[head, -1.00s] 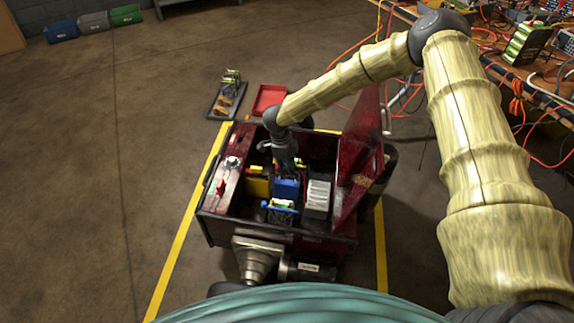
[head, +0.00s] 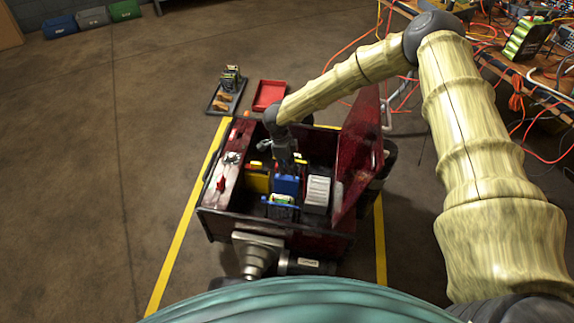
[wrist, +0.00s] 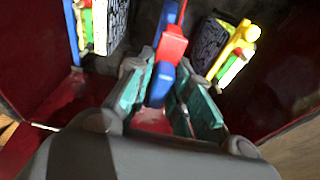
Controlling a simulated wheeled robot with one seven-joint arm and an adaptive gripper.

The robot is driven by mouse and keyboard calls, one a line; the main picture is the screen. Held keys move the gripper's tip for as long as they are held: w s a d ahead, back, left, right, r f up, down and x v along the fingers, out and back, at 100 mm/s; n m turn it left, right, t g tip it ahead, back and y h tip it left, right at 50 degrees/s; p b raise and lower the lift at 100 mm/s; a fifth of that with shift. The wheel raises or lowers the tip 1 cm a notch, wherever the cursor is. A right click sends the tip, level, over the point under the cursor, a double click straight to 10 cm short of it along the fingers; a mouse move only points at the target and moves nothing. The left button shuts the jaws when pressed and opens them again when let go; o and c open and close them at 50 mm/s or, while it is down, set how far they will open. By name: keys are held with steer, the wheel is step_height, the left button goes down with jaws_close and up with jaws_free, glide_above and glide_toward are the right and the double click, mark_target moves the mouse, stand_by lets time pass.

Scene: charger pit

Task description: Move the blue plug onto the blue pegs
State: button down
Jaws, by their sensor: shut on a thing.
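My gripper (head: 287,168) reaches down into the dark red open box. In the wrist view its two teal fingers (wrist: 160,95) are closed around a blue piece (wrist: 160,83), which looks like the blue plug. A red part (wrist: 172,45) adjoins it, with more blue beyond. In the head view a blue block (head: 286,185) shows just below the gripper; I cannot tell whether it is the same piece. I cannot make out the blue pegs; the arm and box contents may hide them.
The dark red box (head: 225,172) holds a yellow block (head: 257,181), a grey-white module (head: 318,190) and a green-topped module (head: 282,201). Its raised lid (head: 360,160) stands at the right. A red tray (head: 270,96) and a dark tray (head: 215,108) lie behind. Floor at left is clear.

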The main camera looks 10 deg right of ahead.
steer(key=shift+f, duration=1.55)
stand_by(0.7)
steer(key=c, duration=1.2)
jaws_free()
steer(key=shift+c, duration=0.2)
steer(key=r, duration=0.4)
steer(key=a+r, duration=0.1)
steer(key=r, duration=0.6)
steer(key=shift+w+a+r, duration=0.3)
steer(key=shift+w+r, duration=0.1)
